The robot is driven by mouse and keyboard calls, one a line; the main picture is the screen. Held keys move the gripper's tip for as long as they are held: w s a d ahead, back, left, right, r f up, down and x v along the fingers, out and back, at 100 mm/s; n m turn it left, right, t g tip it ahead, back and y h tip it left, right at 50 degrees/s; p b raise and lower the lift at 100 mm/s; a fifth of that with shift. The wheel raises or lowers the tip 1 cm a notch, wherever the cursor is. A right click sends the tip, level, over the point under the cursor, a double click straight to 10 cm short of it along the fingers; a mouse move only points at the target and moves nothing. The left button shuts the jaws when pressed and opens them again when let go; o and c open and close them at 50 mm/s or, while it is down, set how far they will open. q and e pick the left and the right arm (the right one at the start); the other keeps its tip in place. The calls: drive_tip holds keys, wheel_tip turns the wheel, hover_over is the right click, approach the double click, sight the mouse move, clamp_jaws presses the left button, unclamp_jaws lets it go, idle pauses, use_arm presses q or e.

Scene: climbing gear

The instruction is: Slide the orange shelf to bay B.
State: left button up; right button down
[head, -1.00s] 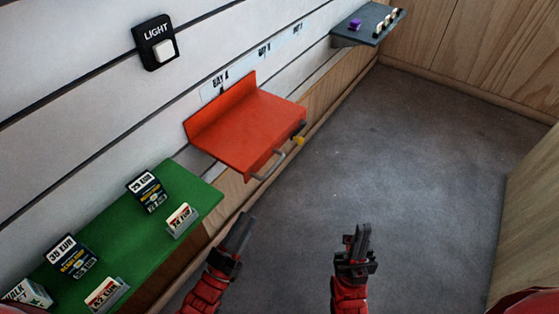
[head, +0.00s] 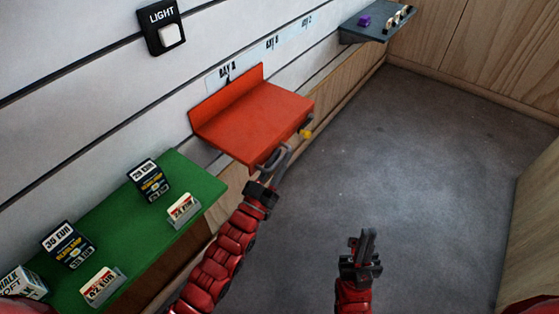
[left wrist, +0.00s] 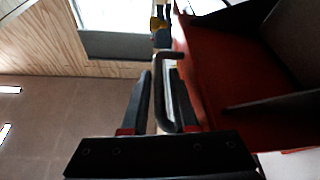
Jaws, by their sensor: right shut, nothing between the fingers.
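The orange shelf (head: 250,120) hangs on the slatted wall below the BAY A label (head: 228,72). The BAY B label (head: 271,43) is further along the wall, up and to the right. A grey bar handle (left wrist: 161,95) sticks out from the shelf's front edge, with a yellow knob (head: 305,134) near its far corner. My left gripper (head: 277,165) is at the handle; in the left wrist view its open fingers (left wrist: 158,100) stand either side of the bar, with no clear grip on it. My right gripper (head: 364,243) is shut and empty above the floor.
A green shelf (head: 205,190) with boxes and price cards stands at the near left. A dark grey shelf (head: 372,34) with small items is at the far end, past the BAY C label (head: 306,21). The wall between the orange and grey shelves is clear.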

use_arm(q)
clamp_jaws()
idle(1.4)
